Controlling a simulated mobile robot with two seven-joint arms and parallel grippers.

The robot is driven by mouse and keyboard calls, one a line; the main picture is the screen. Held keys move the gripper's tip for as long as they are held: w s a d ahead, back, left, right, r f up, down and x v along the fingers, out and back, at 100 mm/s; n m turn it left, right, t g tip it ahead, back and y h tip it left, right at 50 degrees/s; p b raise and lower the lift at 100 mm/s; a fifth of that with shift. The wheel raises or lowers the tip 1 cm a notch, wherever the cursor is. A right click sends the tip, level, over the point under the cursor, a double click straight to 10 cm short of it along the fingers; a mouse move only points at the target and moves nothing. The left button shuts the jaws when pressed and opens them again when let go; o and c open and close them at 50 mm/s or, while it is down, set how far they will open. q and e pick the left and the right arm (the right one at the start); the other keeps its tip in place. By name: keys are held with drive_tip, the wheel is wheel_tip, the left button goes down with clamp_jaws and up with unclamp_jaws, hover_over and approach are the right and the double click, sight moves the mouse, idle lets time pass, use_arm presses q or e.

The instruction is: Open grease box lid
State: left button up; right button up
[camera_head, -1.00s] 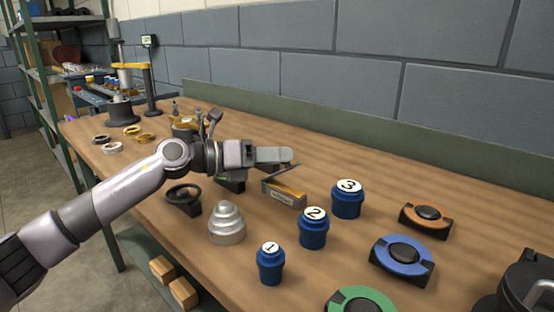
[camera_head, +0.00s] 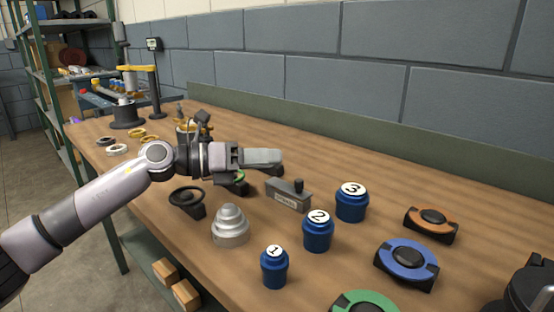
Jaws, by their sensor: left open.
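The grease box (camera_head: 286,199) is a small grey, labelled box on the wooden bench, left of the blue pots. Its lid (camera_head: 290,189) lies flat and shut on top, with a dark upright knob (camera_head: 298,186) at its right end. No grease shows. My left gripper (camera_head: 278,161) reaches in from the left, open and empty. In the picture its fingers are just above and behind the box, apart from the knob.
A silver stepped cone (camera_head: 230,226) stands in front-left. Orange (camera_head: 431,224), blue (camera_head: 406,258) and green (camera_head: 364,303) ringed parts sit further right. The bench behind the pots is clear.

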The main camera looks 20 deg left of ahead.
use_arm(q)
drive_tip(key=shift+v, duration=1.85)
